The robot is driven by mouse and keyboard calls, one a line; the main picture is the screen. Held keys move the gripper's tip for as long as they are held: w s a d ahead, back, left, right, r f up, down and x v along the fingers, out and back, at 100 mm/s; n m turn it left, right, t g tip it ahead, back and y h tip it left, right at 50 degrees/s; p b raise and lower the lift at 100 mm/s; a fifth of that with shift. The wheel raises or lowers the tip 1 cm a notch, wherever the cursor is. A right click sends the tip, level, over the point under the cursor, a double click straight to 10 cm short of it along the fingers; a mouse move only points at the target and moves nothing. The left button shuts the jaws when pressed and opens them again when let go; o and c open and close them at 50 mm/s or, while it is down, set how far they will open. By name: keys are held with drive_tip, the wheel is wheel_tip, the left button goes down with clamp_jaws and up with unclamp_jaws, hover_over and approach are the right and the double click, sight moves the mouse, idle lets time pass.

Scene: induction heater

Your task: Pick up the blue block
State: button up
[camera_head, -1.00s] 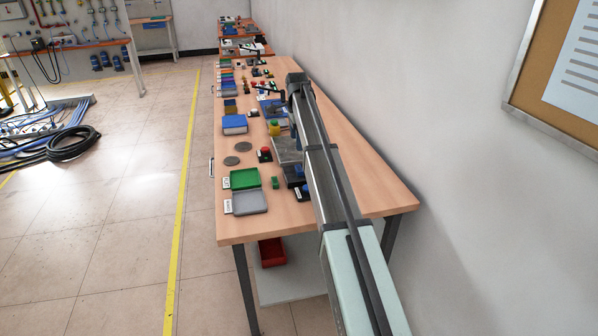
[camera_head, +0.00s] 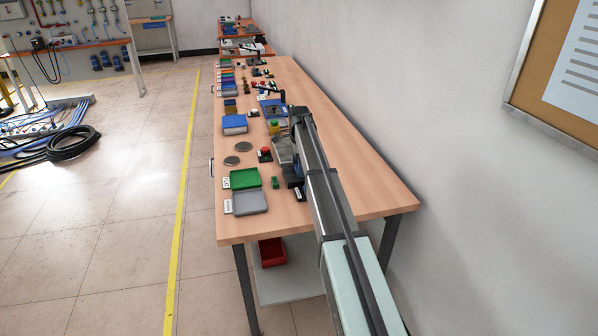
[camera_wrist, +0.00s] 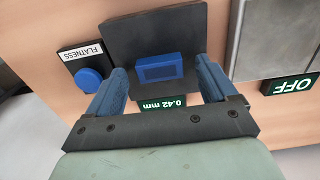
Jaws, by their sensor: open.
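The blue block (camera_wrist: 160,68) lies on a dark square plate (camera_wrist: 122,35) in the wrist view. A darker rectangle shows on its face. My gripper (camera_wrist: 160,77) is open, with one blue finger on each side of the block and a visible gap to each. The fingers appear close around the block, but their height above the plate is hard to tell. In the head view my arm covers the block, and the gripper cannot be made out clearly.
A blue button (camera_wrist: 89,79) with a FLATNESS label is left of the plate. A green 0.42 mm display (camera_wrist: 165,102) is at its near edge. A metal box (camera_wrist: 268,38) and OFF sign (camera_wrist: 291,85) are right. Green (camera_head: 244,179) and grey trays (camera_head: 250,203) sit on the table.

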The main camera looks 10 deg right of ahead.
drive_tip(key=shift+f, duration=0.35)
drive_tip(key=shift+c, duration=0.4)
drive_tip(key=c, duration=1.2)
